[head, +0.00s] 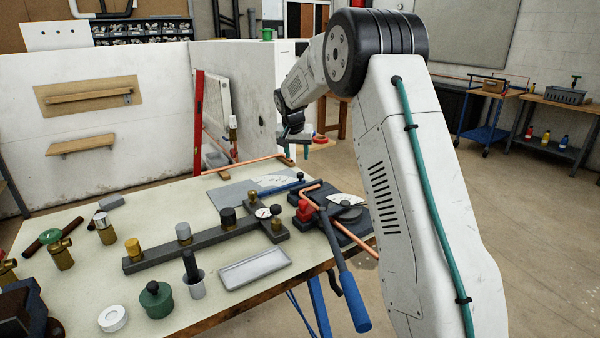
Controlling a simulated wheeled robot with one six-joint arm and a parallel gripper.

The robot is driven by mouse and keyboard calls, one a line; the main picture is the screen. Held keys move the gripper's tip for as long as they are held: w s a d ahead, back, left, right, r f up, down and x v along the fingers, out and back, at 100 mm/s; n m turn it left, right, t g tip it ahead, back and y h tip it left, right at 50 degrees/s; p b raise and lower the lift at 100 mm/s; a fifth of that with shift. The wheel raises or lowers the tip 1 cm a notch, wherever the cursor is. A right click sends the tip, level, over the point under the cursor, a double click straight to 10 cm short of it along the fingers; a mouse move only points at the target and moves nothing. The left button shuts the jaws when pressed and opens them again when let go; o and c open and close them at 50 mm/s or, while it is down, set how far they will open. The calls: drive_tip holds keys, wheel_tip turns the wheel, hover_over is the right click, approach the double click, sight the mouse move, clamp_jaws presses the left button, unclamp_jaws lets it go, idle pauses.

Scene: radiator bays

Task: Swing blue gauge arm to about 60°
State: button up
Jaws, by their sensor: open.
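The blue gauge arm (274,191) lies low across a grey plate (228,194) at the back of the workbench. A small dark knob (300,177) stands at its right end. A white fan-shaped angle scale (273,180) is on the plate just behind the arm; its marks are too small to read. My gripper (304,147) is open, above and behind the arm's right end, apart from it. Its fingertips are small and partly hard to make out.
A pipe bender (340,212) with a long blue-gripped handle (354,302) and copper pipe stands right of the plate. A dark manifold bar (190,247) with several caps and a grey tray (254,269) lie in front. A red level (199,122) leans at the back.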

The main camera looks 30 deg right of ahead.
sight(300, 173)
drive_tip(key=shift+m, duration=0.3)
drive_tip(key=x, duration=0.4)
drive_tip(key=w+d+x, duration=0.1)
drive_tip(key=x, duration=0.6)
drive_tip(key=shift+w+d, duration=0.25)
drive_tip(key=shift+w, duration=0.2)
clamp_jaws()
